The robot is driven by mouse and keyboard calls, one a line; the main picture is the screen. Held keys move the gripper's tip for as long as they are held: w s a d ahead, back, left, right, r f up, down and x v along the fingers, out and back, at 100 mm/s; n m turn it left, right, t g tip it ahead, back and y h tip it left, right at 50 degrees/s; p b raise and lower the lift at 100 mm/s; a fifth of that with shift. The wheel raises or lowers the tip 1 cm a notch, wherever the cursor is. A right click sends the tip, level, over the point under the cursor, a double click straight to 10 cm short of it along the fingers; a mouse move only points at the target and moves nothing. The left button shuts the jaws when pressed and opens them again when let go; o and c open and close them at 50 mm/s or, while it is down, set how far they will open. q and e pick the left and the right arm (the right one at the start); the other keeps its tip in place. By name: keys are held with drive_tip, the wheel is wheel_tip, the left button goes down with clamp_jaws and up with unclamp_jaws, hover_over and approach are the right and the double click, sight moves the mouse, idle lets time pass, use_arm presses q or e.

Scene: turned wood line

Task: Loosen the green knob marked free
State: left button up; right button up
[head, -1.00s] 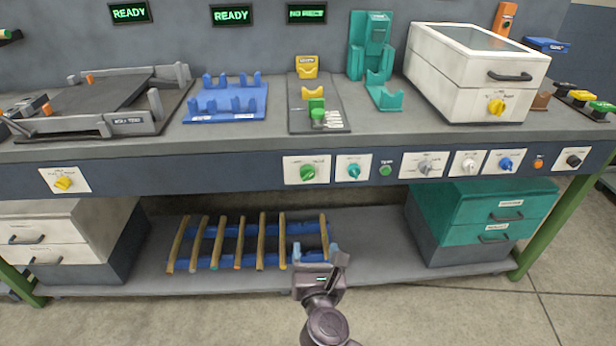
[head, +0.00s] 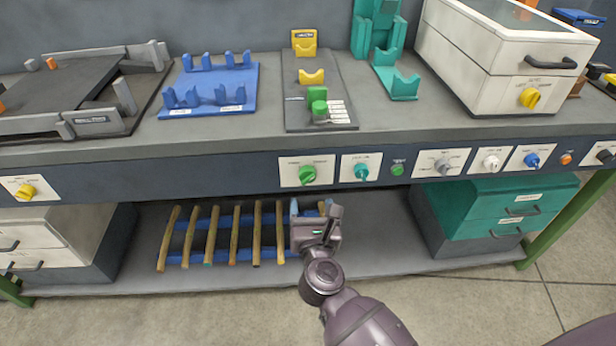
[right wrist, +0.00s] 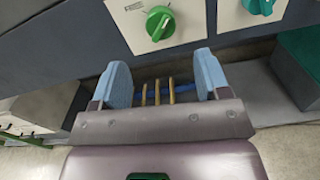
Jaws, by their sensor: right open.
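A round green knob (head: 307,175) sits on a white plate on the bench's front panel, and it also shows in the right wrist view (right wrist: 160,23). Small marks flank it, too small to read. My right gripper (head: 315,212) is open and empty, in front of the bench and just below the panel knob. In the right wrist view its blue fingers (right wrist: 163,77) are spread, with the panel knob beyond and above them. My left gripper is not in view.
A teal knob (head: 362,173) and a small green button (head: 397,170) lie right of the panel knob. Wooden sticks (head: 234,232) lie on a blue rack on the lower shelf behind the gripper. Teal drawers (head: 500,210) stand at right.

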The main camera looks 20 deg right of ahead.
sight(308, 181)
drive_tip(key=x, duration=0.7)
drive_tip(key=shift+w+d+f, duration=0.1)
drive_tip(key=shift+w+f, duration=0.05)
drive_tip(key=shift+w, duration=0.15)
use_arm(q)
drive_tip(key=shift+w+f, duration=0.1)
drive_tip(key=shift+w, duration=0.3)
use_arm(e)
drive_tip(key=shift+w+d, duration=0.15)
drive_tip(key=shift+w, duration=0.4)
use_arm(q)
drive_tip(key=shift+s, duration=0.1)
use_arm(e)
drive_tip(key=c, duration=0.9)
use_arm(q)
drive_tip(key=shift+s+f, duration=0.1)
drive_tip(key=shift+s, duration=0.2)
